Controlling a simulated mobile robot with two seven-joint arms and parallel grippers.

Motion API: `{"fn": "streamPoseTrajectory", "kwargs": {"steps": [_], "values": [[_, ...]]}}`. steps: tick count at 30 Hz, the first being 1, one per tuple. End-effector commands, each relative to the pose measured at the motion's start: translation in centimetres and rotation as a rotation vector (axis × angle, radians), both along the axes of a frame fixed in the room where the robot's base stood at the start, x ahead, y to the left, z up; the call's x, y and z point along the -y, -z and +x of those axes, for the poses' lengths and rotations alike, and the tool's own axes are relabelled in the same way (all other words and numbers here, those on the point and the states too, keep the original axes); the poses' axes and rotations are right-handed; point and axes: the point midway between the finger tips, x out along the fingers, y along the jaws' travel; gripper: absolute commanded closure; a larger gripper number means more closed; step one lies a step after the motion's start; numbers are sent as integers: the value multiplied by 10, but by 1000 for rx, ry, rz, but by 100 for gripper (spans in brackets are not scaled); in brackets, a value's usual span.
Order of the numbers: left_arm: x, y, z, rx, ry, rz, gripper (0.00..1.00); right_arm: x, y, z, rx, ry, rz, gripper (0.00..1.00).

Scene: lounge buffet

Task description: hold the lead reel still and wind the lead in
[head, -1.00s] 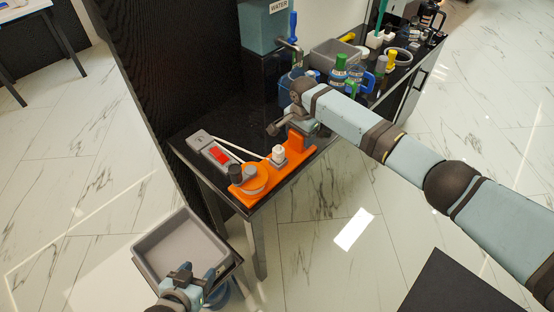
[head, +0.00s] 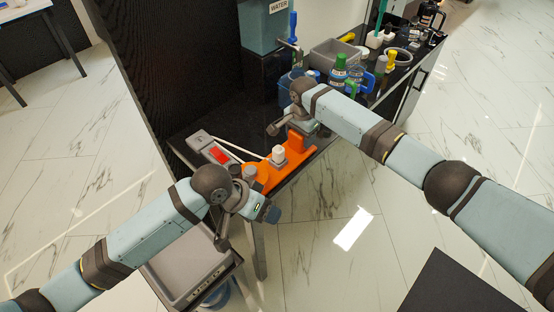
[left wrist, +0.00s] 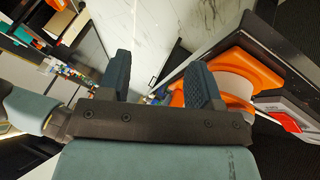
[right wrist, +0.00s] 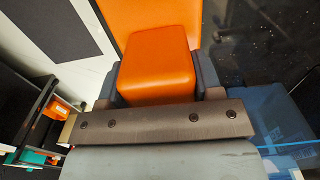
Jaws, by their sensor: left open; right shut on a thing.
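The orange lead reel (head: 262,180) sits at the near end of the black counter. Its white lead (head: 226,147) runs to a grey strip with a red switch (head: 218,156). A white block (head: 278,154) stands on the reel's base. My right gripper (head: 303,127) is shut on the orange upright block at the base's right end; the block fills its jaws in the right wrist view (right wrist: 158,62). My left gripper (head: 266,211) is open and empty just off the counter's front edge, beside the reel's drum. In the left wrist view the drum (left wrist: 236,86) is right of the fingers.
A grey bin (head: 165,285) stands below, under my left arm. Further back on the counter are green-capped bottles (head: 338,72), a grey tray (head: 330,52) and a water dispenser (head: 264,25). Open floor lies in front of the counter.

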Motion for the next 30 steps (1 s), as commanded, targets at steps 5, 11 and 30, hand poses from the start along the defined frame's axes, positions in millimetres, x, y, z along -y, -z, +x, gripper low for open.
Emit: {"fn": "streamPoseTrajectory", "kwargs": {"steps": [5,11,30], "values": [[-20,-19,10,-86,77,182,42,1,7,-3,-9,1,-4,93],[-60,-44,21,-184,112,417,42,1,7,-3,-9,1,-4,93],[-68,-81,85,2,412,597,42,1,7,-3,-10,2,-3,93]]}}
